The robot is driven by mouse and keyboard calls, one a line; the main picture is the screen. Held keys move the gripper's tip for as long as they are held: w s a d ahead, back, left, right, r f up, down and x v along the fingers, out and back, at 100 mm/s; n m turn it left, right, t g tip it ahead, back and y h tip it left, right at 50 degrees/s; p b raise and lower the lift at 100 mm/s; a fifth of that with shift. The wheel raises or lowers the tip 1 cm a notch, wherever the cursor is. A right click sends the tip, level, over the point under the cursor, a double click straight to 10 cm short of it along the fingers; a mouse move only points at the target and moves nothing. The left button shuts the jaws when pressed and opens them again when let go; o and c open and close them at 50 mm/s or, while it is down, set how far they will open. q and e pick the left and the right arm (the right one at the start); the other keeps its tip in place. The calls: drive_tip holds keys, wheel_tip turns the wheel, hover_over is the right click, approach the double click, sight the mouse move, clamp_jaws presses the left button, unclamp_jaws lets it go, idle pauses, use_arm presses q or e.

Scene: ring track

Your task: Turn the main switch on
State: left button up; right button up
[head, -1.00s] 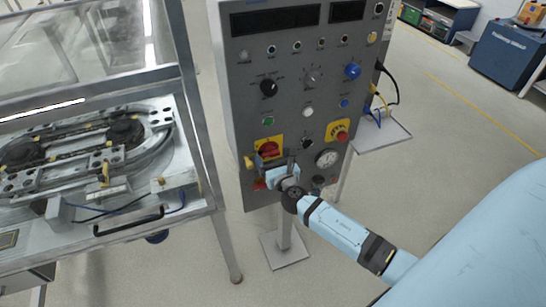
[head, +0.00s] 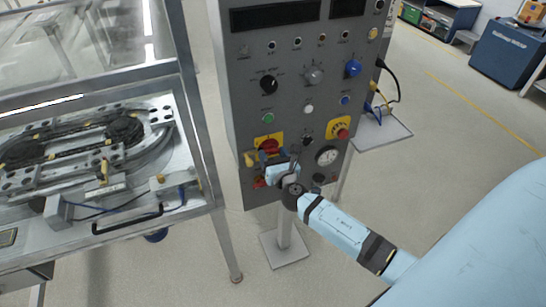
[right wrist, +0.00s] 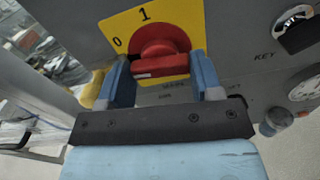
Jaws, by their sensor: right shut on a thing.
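The main switch is a red rotary knob (right wrist: 158,55) on a yellow plate (right wrist: 116,24) marked 0 at the left and 1 at the top. In the head view the red knob (head: 268,146) sits low on the grey control panel. My right gripper (right wrist: 160,68) is shut on the knob, one blue finger at each side of its red bar. The bar lies roughly level in the wrist view. In the head view my right gripper (head: 280,156) covers the knob's lower part. My left gripper is not in view.
The grey panel (head: 226,90) also carries a red emergency button (head: 343,134), a gauge (head: 327,156) and a black key switch (right wrist: 298,29). A yellow item (head: 249,159) hangs left of the main switch. A metal-framed table with a track (head: 70,160) stands at the left.

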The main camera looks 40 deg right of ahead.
drive_tip(key=m+b, duration=0.2)
drive_tip(key=m, duration=0.1)
drive_tip(key=shift+f+m, duration=0.15)
drive_tip(key=shift+m, duration=0.15)
drive_tip(key=m+b, duration=0.2)
drive_tip(key=m, duration=0.2)
drive_tip(key=m+b, duration=0.1)
drive_tip(key=m, duration=0.4)
drive_tip(key=shift+b, duration=0.3)
drive_tip(key=shift+m+b, duration=0.3)
drive_tip(key=shift+m, duration=1.6)
drive_tip(key=o, duration=0.9)
drive_tip(key=shift+s, duration=0.1)
